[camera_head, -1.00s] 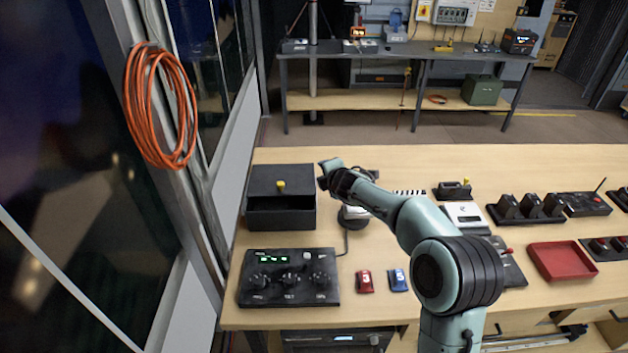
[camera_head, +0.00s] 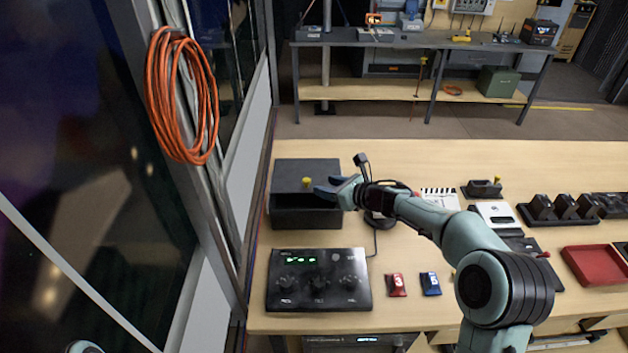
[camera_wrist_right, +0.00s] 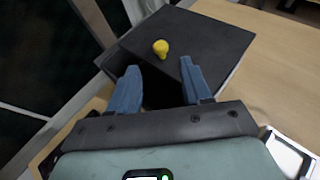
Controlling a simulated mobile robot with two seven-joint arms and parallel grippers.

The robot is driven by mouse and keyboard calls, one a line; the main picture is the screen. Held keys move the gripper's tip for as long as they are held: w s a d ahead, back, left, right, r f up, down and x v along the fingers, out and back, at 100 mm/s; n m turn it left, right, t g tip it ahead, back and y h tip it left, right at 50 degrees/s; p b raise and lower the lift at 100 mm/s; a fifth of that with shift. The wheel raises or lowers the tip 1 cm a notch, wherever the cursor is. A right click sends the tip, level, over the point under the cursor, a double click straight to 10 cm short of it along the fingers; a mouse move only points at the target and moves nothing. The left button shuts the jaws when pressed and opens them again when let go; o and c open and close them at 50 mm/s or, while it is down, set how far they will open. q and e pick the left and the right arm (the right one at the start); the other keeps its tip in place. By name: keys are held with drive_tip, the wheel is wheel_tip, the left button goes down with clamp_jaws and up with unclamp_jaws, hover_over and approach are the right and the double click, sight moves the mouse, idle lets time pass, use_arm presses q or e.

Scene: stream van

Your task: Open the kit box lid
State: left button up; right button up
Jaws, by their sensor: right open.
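The kit box (camera_head: 305,214) is a dark grey box at the left of the wooden table. My right gripper (camera_head: 322,188) reaches in from the right beside the knob. In the right wrist view, the blue fingers of my right gripper (camera_wrist_right: 158,68) are open and empty, pointing at the lid (camera_wrist_right: 200,40). The yellow knob (camera_wrist_right: 160,47) shows just beyond the gap between the fingertips, apparently untouched. My left gripper is out of view.
A black control panel with dials (camera_head: 318,280) stands in front of the box. A red block (camera_head: 397,285) and a blue block (camera_head: 430,284) lie right of it. A window wall with an orange cable coil (camera_head: 180,95) is close on the left.

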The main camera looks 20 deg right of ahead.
sight(309, 181)
drive_tip(key=p+x, duration=0.1)
drive_tip(key=x, duration=0.5)
drive_tip(key=shift+w+a+f, duration=0.1)
drive_tip(key=shift+w+a, duration=0.1)
drive_tip(key=shift+w, duration=0.15)
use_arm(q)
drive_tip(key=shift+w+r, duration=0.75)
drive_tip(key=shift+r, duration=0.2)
use_arm(e)
clamp_jaws()
